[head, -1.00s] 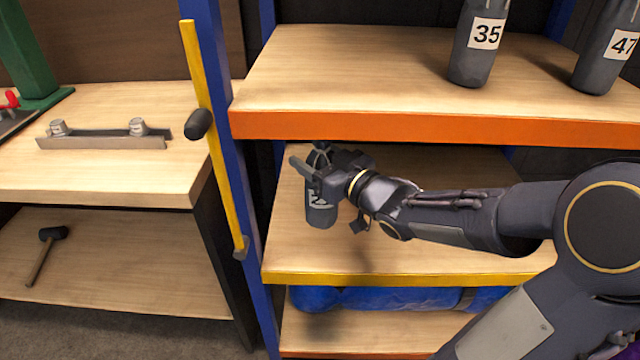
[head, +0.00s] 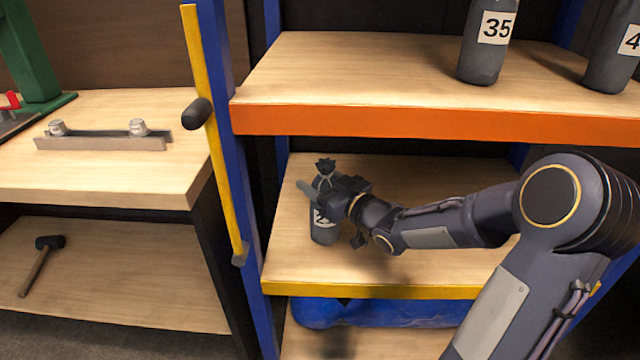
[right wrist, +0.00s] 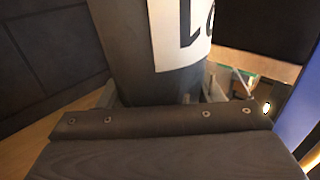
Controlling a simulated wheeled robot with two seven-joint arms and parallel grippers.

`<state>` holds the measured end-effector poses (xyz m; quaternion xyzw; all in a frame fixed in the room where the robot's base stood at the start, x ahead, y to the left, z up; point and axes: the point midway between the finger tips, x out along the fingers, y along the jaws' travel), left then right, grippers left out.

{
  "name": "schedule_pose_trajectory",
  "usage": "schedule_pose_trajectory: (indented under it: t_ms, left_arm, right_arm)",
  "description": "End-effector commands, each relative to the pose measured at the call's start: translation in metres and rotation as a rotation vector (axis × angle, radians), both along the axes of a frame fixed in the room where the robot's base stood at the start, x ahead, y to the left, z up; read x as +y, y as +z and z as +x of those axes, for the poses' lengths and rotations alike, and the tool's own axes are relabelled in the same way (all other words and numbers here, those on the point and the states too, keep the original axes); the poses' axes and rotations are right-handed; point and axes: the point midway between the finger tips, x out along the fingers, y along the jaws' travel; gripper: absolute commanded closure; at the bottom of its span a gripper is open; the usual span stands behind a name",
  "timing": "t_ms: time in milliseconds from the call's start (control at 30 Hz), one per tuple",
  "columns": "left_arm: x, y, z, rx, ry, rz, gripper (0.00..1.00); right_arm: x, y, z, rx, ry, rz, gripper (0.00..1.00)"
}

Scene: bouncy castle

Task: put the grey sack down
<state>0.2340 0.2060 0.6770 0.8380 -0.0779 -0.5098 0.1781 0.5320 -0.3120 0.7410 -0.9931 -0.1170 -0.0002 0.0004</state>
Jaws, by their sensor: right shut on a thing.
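The grey sack (head: 323,232) is a dark grey, upright bag with a tied top and a white printed label. It is at the left part of the middle shelf (head: 450,268), below the orange-edged shelf. My right gripper (head: 318,188) is shut on it just below the tied top. I cannot tell whether its bottom touches the shelf boards. In the right wrist view the sack (right wrist: 130,50) stands close between the fingers, its label partly showing. My left gripper is not in view.
The orange-edged shelf (head: 420,122) is above, with a grey bottle-shaped sack marked 35 (head: 485,55) and another at right. A blue post (head: 235,170) with a yellow bar (head: 212,120) stands left. A blue roll (head: 390,312) lies below. Middle-shelf boards around the sack look bare.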

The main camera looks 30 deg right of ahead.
Motion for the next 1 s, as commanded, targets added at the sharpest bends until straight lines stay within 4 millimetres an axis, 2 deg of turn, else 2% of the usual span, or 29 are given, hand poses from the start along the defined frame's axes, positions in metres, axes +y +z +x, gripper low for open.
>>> schedule_pose_trajectory:
  t_ms: [200,233,400,767,867,1000]
  left_arm:
    - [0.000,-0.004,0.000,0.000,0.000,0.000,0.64]
    - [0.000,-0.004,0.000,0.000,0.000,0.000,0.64]
    - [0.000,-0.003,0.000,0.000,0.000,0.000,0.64]
    - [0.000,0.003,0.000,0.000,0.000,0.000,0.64]
    - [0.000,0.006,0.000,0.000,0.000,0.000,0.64]
    - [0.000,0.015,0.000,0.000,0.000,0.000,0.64]
  right_arm:
    - [0.000,-0.003,0.000,-0.004,0.001,-0.001,1.00]
    - [0.000,-0.004,0.000,0.000,0.001,0.000,0.39]
    - [0.000,-0.003,0.000,0.000,0.000,0.000,0.19]
    - [-0.001,0.003,-0.002,0.001,-0.001,-0.001,0.19]
    - [-0.005,0.002,-0.015,0.002,-0.003,-0.004,0.19]
    - [-0.012,0.003,-0.044,0.002,-0.005,-0.004,0.19]
